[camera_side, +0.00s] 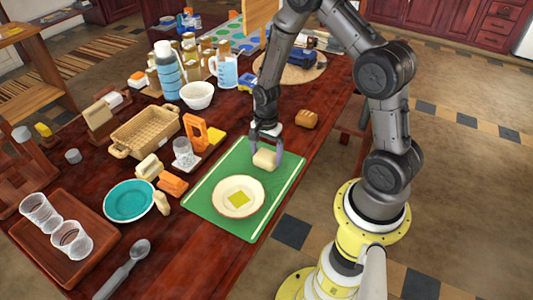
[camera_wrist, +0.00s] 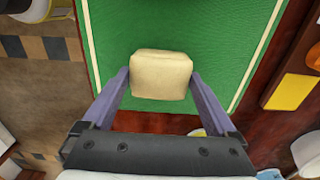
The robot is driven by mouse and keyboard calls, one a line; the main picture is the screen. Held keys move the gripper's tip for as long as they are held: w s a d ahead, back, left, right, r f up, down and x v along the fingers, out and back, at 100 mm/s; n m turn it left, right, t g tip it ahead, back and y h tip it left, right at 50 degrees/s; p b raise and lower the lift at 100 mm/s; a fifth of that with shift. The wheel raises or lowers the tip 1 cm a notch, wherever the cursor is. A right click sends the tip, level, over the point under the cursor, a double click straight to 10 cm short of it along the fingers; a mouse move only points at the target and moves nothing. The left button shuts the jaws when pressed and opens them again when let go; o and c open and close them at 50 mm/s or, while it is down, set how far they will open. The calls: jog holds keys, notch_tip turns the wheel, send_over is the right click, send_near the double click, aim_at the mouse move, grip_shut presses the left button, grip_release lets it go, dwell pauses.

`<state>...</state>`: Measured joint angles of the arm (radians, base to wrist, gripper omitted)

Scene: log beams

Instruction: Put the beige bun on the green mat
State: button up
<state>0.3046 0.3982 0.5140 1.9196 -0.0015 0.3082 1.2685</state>
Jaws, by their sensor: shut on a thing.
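The beige bun (camera_side: 265,159) is between the fingers of my gripper (camera_side: 265,155), over the far part of the green mat (camera_side: 210,190). The wrist view shows the beige bun (camera_wrist: 161,75) between the two purple fingers of my gripper (camera_wrist: 161,85), which are shut on its sides. The green mat (camera_wrist: 120,30) fills the view behind the bun. I cannot tell whether the bun touches the mat or is a little above it.
A brown bun (camera_side: 306,118) lies on the wooden table to the right of my gripper. A glass (camera_side: 184,152), an orange holder (camera_side: 195,132) and a yellow block (camera_side: 215,135) are left of the mat. A teal plate (camera_side: 129,201) and a wicker basket (camera_side: 146,130) are further left.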

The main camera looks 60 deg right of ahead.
jog(key=shift+f, duration=0.15)
jog(key=o, duration=1)
notch_tip(320, 180, up, 12)
jog(key=r, duration=0.1)
notch_tip(320, 180, up, 12)
jog(key=r+n+t, duration=0.1)
jog(key=n+t, duration=0.2)
jog(key=n, duration=0.6)
send_over(266, 153)
jog(key=s+a, duration=0.6)
jog(key=s+a+r+n+t, duration=0.1)
jog(key=s+n, duration=0.2)
jog(key=s+a+r+n, duration=0.1)
jog(key=s+a+n, duration=0.1)
jog(key=s+n, duration=0.1)
jog(key=s+a+r+n+t, duration=0.1)
jog(key=s+r+n, duration=0.1)
jog(key=s, duration=0.3)
jog(key=shift+s+a+r+n+t, duration=0.15)
jog(key=shift+n+t, duration=0.15)
jog(key=shift+n, duration=0.2)
